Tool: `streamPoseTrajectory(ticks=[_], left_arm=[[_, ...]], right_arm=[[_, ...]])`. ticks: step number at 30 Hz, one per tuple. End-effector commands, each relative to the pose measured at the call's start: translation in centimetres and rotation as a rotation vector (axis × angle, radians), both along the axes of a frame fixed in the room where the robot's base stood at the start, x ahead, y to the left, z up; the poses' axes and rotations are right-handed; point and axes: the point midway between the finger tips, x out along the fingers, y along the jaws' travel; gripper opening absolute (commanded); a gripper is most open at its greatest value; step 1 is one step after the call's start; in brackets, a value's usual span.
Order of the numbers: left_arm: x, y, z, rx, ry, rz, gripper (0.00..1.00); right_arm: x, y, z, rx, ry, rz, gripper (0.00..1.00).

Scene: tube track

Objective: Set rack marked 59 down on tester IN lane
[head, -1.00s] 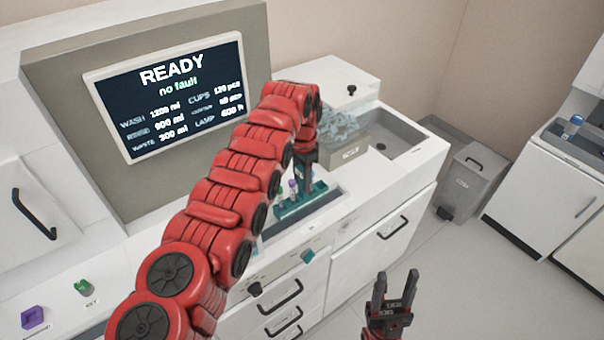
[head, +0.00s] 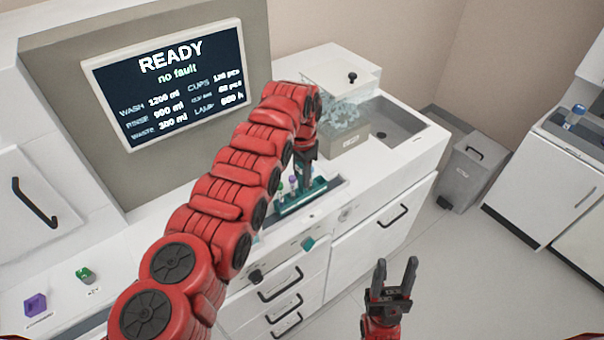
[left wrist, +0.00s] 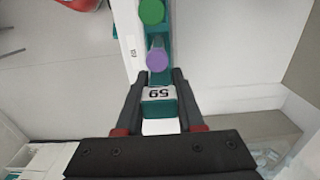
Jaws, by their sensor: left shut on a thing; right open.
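The teal rack marked 59 (head: 302,198) is at the tester's lane (head: 337,190), and part of it is hidden behind my left arm in the head view. My left gripper (head: 306,178) points down and is shut on the rack. In the left wrist view the white label 59 (left wrist: 158,94) sits between the fingers, with a purple-capped tube (left wrist: 157,56) and a green-capped tube (left wrist: 151,11) beyond it. I cannot tell whether the rack's base touches the lane. My right gripper (head: 395,277) is open and empty, in front of the drawers.
The tester screen (head: 172,82) reads READY, no fault. A grey box (head: 343,143) and a sink (head: 392,122) lie right of the lane. A green piece (head: 85,275) and a purple piece (head: 36,304) lie on the counter's left. A grey bin (head: 467,175) stands on the floor.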

Motion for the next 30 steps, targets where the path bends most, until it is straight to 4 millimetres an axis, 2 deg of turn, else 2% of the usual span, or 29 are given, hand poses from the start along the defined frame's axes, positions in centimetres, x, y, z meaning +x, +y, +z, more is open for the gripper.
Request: streamPoseTrajectory(ticks=[30], left_arm=[[0.0, 0.0, -1.0, 0.0, 0.0, 0.001, 0.0]], right_arm=[[0.0, 0.0, -1.0, 0.0, 0.0, 0.0, 0.5]])
